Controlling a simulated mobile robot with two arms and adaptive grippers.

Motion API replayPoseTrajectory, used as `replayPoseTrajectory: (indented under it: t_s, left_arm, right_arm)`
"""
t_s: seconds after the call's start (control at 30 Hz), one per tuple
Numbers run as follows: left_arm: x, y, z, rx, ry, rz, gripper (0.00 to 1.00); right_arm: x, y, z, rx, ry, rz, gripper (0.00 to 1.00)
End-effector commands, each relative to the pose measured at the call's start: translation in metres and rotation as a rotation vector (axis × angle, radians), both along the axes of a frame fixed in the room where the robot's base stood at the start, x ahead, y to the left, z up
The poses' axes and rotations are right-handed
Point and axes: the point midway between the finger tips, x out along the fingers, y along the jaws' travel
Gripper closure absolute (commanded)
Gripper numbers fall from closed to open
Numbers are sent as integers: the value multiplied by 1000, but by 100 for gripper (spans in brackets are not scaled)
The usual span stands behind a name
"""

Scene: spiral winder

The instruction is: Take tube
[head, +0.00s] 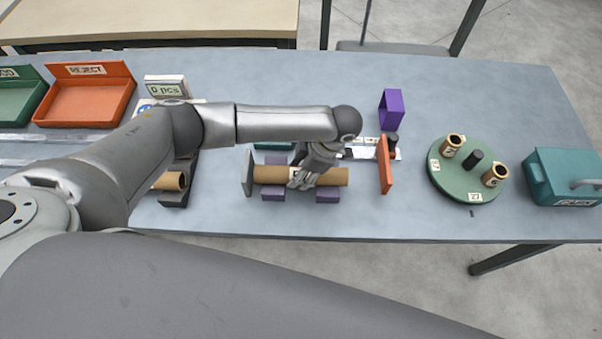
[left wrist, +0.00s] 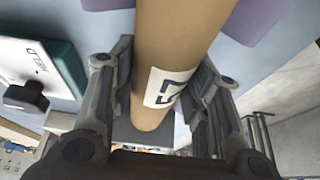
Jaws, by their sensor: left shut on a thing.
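A brown cardboard tube (head: 333,176) lies level across purple cradle blocks (head: 328,195) near the front middle of the table, between a grey end plate (head: 248,172) and an orange plate (head: 385,165). My left gripper (head: 303,180) reaches down from above and is shut on the tube near its middle. In the left wrist view the tube (left wrist: 185,35) runs between the two fingers (left wrist: 160,105), and a white label with a black mark faces the camera. Whether the tube touches the blocks is hard to tell. My right gripper is out of view.
A green turntable (head: 465,190) with short tubes stands to the right, beside a teal box (head: 560,178). A purple open box (head: 391,105) stands behind. An orange REJECT tray (head: 88,98) is at the back left. Another tube (head: 169,181) lies left, partly behind my arm.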

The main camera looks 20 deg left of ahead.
Motion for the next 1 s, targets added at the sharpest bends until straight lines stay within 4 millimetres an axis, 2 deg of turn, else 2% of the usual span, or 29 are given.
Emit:
replayPoseTrajectory:
  t_s: [0.3,0.47,0.63,0.77,0.87,0.93,1.0]
  left_arm:
    - [0,0,1,-1,-1,0,81]
    - [1,-1,9,-2,-3,0,81]
    - [1,0,33,-1,-4,-1,81]
    - [-14,-14,51,-3,-3,-6,81]
    - [-27,-28,74,-5,-4,-9,81]
    - [-38,-37,90,-4,-5,-9,81]
    - [-52,-51,99,-2,-4,-11,81]
  right_arm:
    - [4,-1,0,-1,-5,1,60]
    - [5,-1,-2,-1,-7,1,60]
    - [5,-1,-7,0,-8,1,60]
    - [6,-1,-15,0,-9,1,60]
    - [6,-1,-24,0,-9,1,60]
    - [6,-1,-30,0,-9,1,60]
    - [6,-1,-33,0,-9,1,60]
